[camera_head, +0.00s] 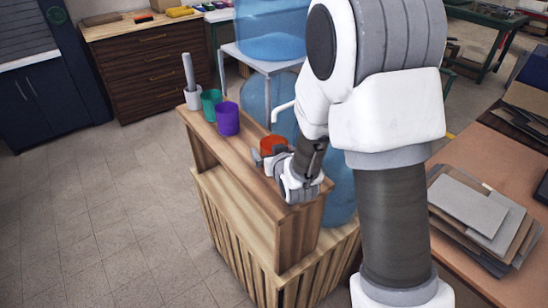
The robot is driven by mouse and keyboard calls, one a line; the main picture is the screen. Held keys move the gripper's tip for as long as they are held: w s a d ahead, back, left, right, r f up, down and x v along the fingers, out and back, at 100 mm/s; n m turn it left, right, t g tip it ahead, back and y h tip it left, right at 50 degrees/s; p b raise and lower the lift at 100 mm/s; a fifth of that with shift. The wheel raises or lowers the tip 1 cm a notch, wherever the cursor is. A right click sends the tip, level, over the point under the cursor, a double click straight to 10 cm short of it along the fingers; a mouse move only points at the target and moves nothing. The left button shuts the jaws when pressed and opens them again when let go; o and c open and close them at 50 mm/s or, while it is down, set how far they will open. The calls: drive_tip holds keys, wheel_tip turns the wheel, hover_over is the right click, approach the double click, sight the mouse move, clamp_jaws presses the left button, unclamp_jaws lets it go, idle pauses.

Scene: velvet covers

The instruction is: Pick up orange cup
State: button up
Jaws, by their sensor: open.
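The orange cup (271,144) stands near the right part of a narrow wooden counter top (219,144). Its lower front is partly hidden by my gripper (265,157). My gripper is open at the cup, with one finger seen at its near left side. The other finger is hard to make out, and I cannot tell whether either finger touches the cup. My white and grey arm reaches in from the right.
A purple cup (228,119), a teal cup (210,103) and a white holder (192,98) with a grey rod stand farther left on the counter. Blue water containers (270,30) are behind. A table with stacked boards (470,208) is at the right. The left floor is clear.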

drive_tip(key=shift+c, duration=0.2)
drive_tip(key=c, duration=1.3)
drive_tip(key=shift+r, duration=0.15)
